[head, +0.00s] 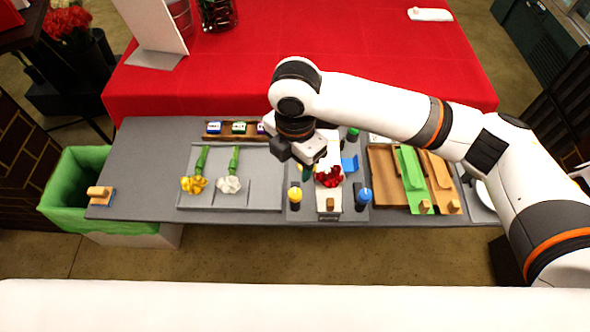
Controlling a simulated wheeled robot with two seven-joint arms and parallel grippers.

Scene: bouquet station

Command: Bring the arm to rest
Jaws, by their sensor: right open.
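My right arm reaches in from the right over the grey table (150,165). Its gripper (298,160) hangs above the middle station, open. Below and right of it a red flower (328,177) lies on a white sheet on the station. The gripper appears apart from the flower, but its fingertips are partly hidden by the wrist. A yellow flower (194,184) and a white flower (229,184) with green stems lie on the grey tray (262,195) to the left. My left gripper is not in view.
A wooden tray (381,166) with green and brown pieces is on the right. Yellow (295,195) and blue (363,197) capped items flank the station. A green-lined bin (62,200) stands at the left. A red-covered table (330,60) is behind.

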